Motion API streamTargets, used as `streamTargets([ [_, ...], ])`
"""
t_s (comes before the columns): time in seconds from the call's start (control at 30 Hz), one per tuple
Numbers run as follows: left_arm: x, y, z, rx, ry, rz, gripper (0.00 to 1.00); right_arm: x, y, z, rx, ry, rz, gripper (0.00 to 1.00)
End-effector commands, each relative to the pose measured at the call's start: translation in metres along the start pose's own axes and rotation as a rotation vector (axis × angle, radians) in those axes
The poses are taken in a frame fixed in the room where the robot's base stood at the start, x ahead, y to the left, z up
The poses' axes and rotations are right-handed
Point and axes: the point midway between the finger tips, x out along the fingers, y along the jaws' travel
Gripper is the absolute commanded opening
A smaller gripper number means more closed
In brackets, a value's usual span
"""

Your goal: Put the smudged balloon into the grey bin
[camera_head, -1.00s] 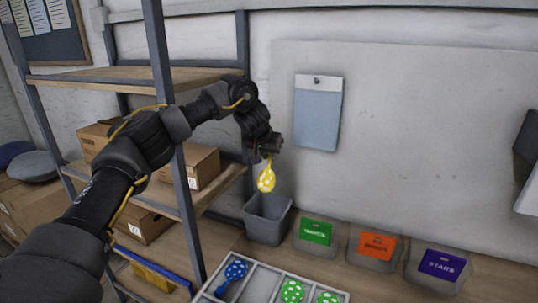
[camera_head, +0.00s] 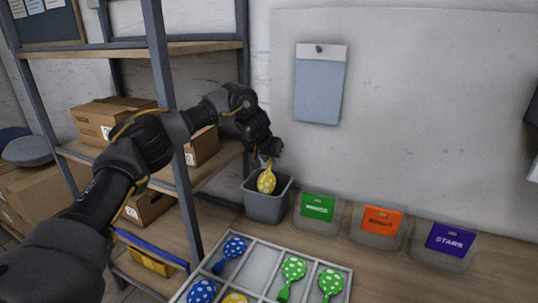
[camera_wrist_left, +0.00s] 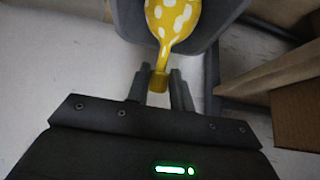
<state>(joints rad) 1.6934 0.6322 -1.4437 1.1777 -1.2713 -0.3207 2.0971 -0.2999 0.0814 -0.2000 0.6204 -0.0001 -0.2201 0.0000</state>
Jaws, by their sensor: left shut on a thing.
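A yellow balloon with white spots (camera_head: 266,182) hangs from my left gripper (camera_head: 268,158), at the mouth of the grey bin (camera_head: 266,208). In the left wrist view the yellow balloon (camera_wrist_left: 174,22) shows with its neck between the fingertips of my left gripper (camera_wrist_left: 160,84), which is shut on it. The grey bin's wall (camera_wrist_left: 212,62) surrounds the balloon's round part in that view. No smudge can be made out on the balloon. My right gripper is not in view.
A divided tray (camera_head: 252,262) with blue, green and yellow balloons is in front. Green (camera_head: 317,207), orange (camera_head: 381,220) and purple (camera_head: 450,240) labelled containers stand right of the bin. A metal shelf post (camera_head: 181,170) stands left of it.

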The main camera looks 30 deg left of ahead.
Motion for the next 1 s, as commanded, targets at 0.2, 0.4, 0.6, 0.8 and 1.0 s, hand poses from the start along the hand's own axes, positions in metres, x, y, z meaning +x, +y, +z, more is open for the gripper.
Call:
streamTargets([
  [0.2, 0.003, 0.000, 0.002, 0.000, 0.000, 0.000, 0.10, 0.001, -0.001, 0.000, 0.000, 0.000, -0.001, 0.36],
  [0.4, 0.002, 0.000, 0.002, 0.000, 0.000, 0.000, 0.33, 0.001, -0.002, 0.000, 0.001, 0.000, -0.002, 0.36],
  [0.6, 0.002, 0.000, 0.002, 0.000, 0.000, 0.000, 0.48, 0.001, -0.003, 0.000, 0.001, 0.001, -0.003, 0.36],
  [0.8, 0.002, 0.000, 0.001, 0.000, 0.000, 0.000, 0.48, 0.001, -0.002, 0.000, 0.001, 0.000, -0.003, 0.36],
  [1.0, -0.009, 0.000, -0.007, 0.000, -0.001, 0.000, 0.48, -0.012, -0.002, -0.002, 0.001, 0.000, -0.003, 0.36],
])
